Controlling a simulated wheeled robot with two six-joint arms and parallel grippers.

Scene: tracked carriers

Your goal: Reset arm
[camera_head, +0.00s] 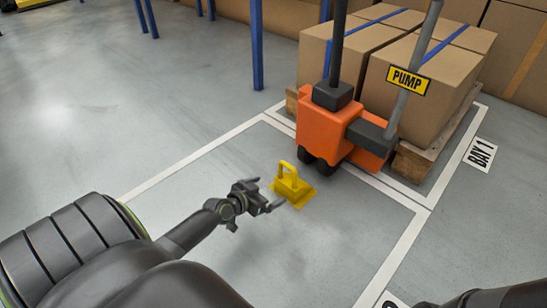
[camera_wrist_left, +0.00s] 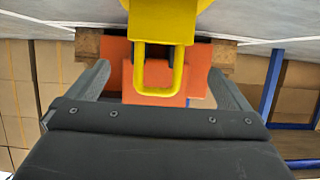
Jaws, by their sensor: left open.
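My left gripper (camera_head: 270,192) is open and empty in the head view. Its fingers point at a yellow block with an upright loop handle (camera_head: 292,187), which stands on the floor just beyond the fingertips. In the left wrist view the two fingers (camera_wrist_left: 157,70) are spread wide. The yellow block (camera_wrist_left: 162,22) and its handle show between and beyond them, apart from both fingers. My right gripper is not in view; only a dark part of what seems to be my right arm shows at the lower right corner.
An orange pallet truck (camera_head: 322,122) with a PUMP sign (camera_head: 408,81) on its lever stands behind the yellow block. Boxes (camera_head: 428,78) sit on a wooden pallet (camera_head: 418,160) at BAY 1. Blue posts (camera_head: 256,45) stand behind. Floor left of the gripper is clear.

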